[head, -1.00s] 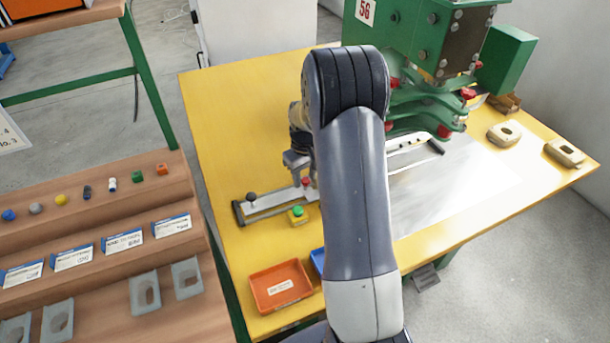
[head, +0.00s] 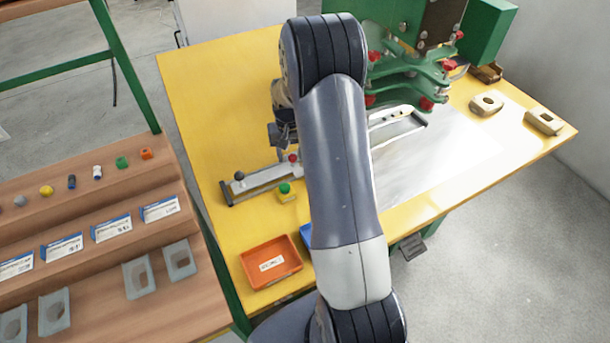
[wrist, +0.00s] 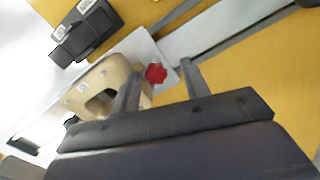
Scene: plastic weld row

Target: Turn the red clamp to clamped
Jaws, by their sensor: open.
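The red clamp (head: 293,158) shows as a small red knob on the long pale rail of the fixture, on the yellow table. In the wrist view, its red knob (wrist: 155,73) stands beside a beige block with an opening. My gripper (wrist: 160,70) is open, and the red knob appears between its two fingers in the picture. I cannot tell whether a finger touches the knob. In the head view my gripper (head: 282,148) is just above and left of the knob, partly hidden by my arm. The clamp's lever direction is not clear.
A green button on a yellow box (head: 286,192) sits close in front of the rail. An orange tray (head: 270,262) lies at the near edge. The green welding machine (head: 485,35) stands at the back right. A stepped wooden rack (head: 110,230) is on the left.

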